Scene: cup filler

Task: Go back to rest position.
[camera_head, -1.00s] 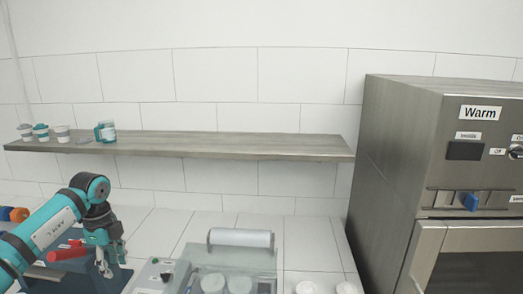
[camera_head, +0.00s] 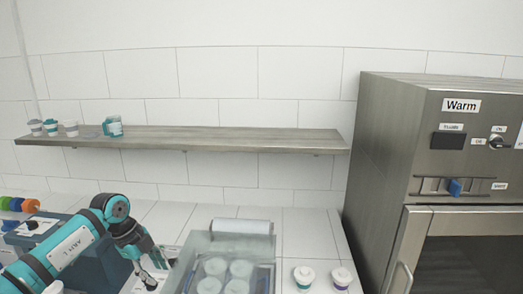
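My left gripper (camera_head: 157,270) is at the lower left in the head view, at the end of my teal and black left arm. It points down over the counter, left of the clear-walled container. Its fingers look spread apart with nothing seen between them. My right gripper is not in the picture.
A shelf (camera_head: 240,140) runs along the tiled wall with several cups and a teal-handled mug (camera_head: 113,127). A clear container (camera_head: 200,250) holds several white-topped items. Two lidded cups, one (camera_head: 304,277) and another (camera_head: 341,278), stand right of it. A metal oven (camera_head: 390,150) labelled "Warm" fills the right.

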